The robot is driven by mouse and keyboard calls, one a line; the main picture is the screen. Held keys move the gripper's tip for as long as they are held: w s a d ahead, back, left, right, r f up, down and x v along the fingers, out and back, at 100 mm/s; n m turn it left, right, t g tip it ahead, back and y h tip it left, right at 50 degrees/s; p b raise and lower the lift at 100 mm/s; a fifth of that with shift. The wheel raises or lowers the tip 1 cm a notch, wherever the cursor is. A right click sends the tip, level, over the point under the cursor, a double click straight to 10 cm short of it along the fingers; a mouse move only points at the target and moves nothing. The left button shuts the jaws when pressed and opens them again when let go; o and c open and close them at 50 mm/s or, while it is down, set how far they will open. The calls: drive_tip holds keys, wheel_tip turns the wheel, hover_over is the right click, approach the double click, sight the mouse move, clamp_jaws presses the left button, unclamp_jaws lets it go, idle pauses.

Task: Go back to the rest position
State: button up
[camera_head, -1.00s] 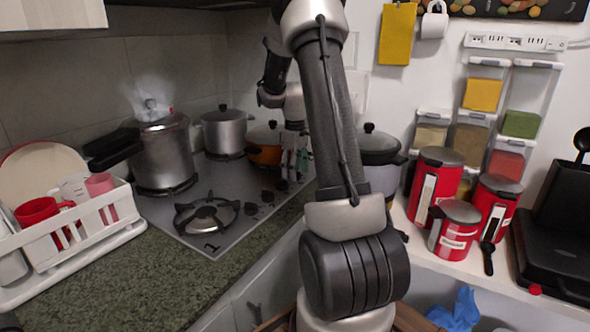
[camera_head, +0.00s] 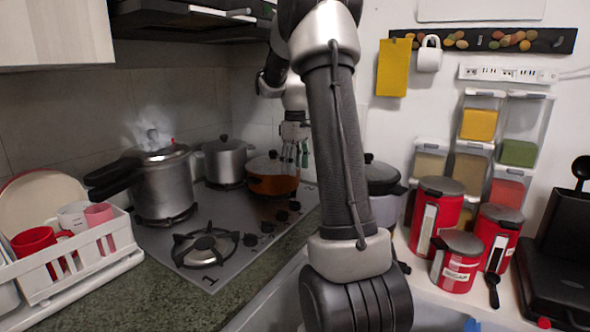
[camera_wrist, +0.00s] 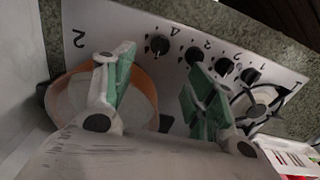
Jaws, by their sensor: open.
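My gripper (camera_head: 294,160) hangs at the back right of the stove, pointing down, partly beside my arm. In the wrist view its two green-lined fingers (camera_wrist: 160,78) stand apart with nothing between them. The orange pot (camera_head: 268,186) with a dark lid is just behind or beside the fingers in the head view; contact cannot be told. In the wrist view the orange pot (camera_wrist: 150,92) lies below the left finger, partly hidden by it.
The stove (camera_head: 232,215) also holds a steaming pressure cooker (camera_head: 163,188) and a steel pot (camera_head: 225,162). A white dish rack (camera_head: 80,268) stands left. Red canisters (camera_head: 436,212) and spice dispensers (camera_head: 480,125) stand right. A range hood (camera_head: 190,20) overhangs the stove.

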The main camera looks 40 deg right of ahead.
idle(0.4)
drive_tip(key=s+a+r+m+t, duration=0.2)
drive_tip(key=s+a, duration=0.7)
drive_tip(key=s, duration=0.3)
drive_tip(key=s+a+r+m+t, duration=0.2)
drive_tip(key=s+a+r, duration=0.1)
drive_tip(key=s+a, duration=0.7)
drive_tip(key=shift+s+a, duration=0.25)
drive_tip(key=shift+s, duration=1.4)
